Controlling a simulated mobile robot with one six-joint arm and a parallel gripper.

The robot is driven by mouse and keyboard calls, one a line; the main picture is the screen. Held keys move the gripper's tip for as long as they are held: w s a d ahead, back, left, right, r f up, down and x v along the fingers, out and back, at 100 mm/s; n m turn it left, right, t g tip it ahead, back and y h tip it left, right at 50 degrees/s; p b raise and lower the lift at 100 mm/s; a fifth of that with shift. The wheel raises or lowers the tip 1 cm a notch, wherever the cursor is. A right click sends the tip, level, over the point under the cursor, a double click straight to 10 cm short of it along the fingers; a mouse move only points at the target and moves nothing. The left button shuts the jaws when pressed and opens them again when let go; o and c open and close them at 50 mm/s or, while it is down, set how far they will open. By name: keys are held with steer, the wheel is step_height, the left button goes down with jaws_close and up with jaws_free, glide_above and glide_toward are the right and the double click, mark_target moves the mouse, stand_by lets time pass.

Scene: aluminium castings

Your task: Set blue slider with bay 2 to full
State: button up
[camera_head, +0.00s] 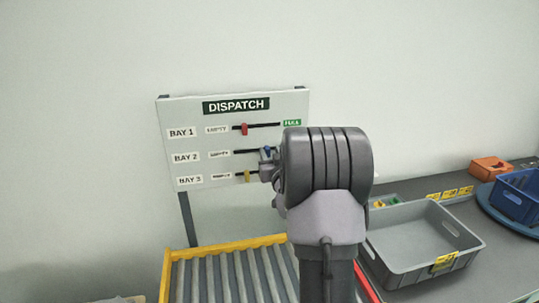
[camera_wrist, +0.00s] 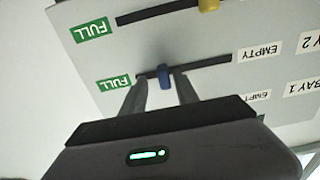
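The blue slider (camera_wrist: 165,76) sits on the middle dark track of the DISPATCH board, the BAY 2 row in the head view. It stands between the track's ends, somewhat nearer FULL than EMPTY. It also shows in the head view (camera_head: 266,151), partly hidden by my wrist. My gripper (camera_wrist: 163,80) is at the board with its two fingers on either side of the slider. Gaps show between the slider and both fingers, so it looks open around it. The green FULL label (camera_wrist: 115,83) lies just left of the fingers in the wrist view; my arm hides it in the head view.
The red slider (camera_head: 244,129) is in the row above, and the yellow slider (camera_head: 247,176) in the row below, both nearer EMPTY. A roller conveyor (camera_head: 168,285) lies below the board. A grey bin (camera_head: 424,275) and a blue crate (camera_head: 515,205) stand at right.

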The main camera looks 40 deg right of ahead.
steer(key=shift+a, duration=0.1)
steer(key=b+v, duration=0.1)
steer(key=v, duration=1.6)
steer(key=shift+s, duration=0.2)
steer(key=w+a+f+g+y+b, duration=0.1)
steer(key=a+f+g+y+b, duration=0.1)
steer(key=a, duration=0.6)
steer(key=a+f+g+y+b, duration=0.2)
steer(key=a+y, duration=0.1)
steer(key=a, duration=0.5)
steer(key=s+a+f+n+g+y+b, duration=0.1)
steer(key=s+a+f+g+y, duration=0.1)
steer(key=s+a, duration=0.6)
steer(key=s+a+f+n+g+y+b, duration=0.1)
steer(key=s+a+f+g+y, duration=0.1)
steer(key=s+a, duration=0.5)
steer(key=a+g+y, duration=0.1)
steer(key=a+y, duration=0.1)
steer(key=a, duration=0.4)
steer(key=shift+s+a+f+y, duration=0.15)
steer(key=shift+s+a+y, duration=0.1)
steer(key=shift+s+y, duration=0.1)
